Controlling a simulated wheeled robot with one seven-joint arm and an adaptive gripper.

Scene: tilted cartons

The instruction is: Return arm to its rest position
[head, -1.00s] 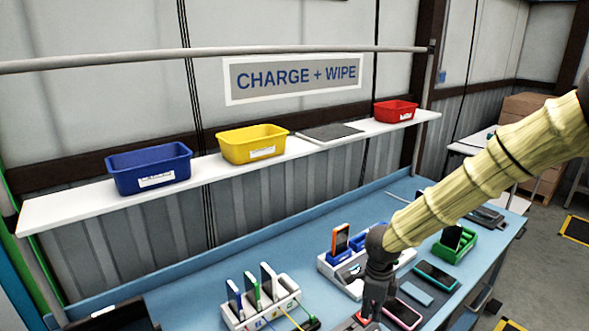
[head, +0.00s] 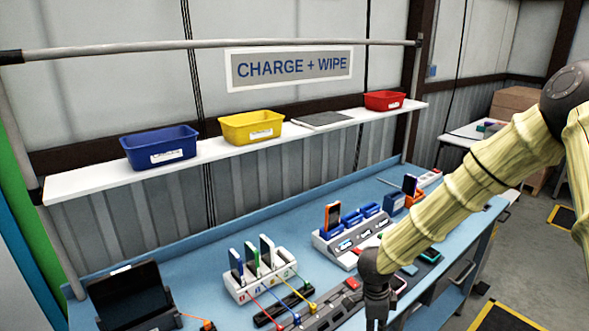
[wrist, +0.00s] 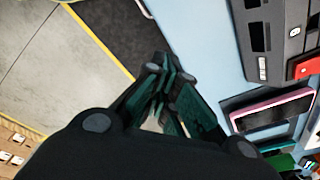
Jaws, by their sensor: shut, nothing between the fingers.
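My arm, in a pale yellow ribbed cover, reaches in from the right in the head view. My gripper (head: 377,318) hangs at its end, pointing down near the front edge of the blue bench (head: 215,262), partly cut off by the bottom of the picture. In the wrist view my gripper (wrist: 165,90) has its dark fingers drawn together with nothing between them. It is over the bench's front edge, with floor on one side and the bench top on the other. A phone with a pink rim (wrist: 272,110) lies on the bench beside it, apart from the fingers.
A white charging rack (head: 262,278) with several phones stands left of my gripper. A white dock (head: 345,240) with an orange-framed phone stands behind it. A grey power strip (head: 325,310) lies close by. Blue (head: 160,147), yellow (head: 252,126) and red (head: 384,101) bins sit on the shelf.

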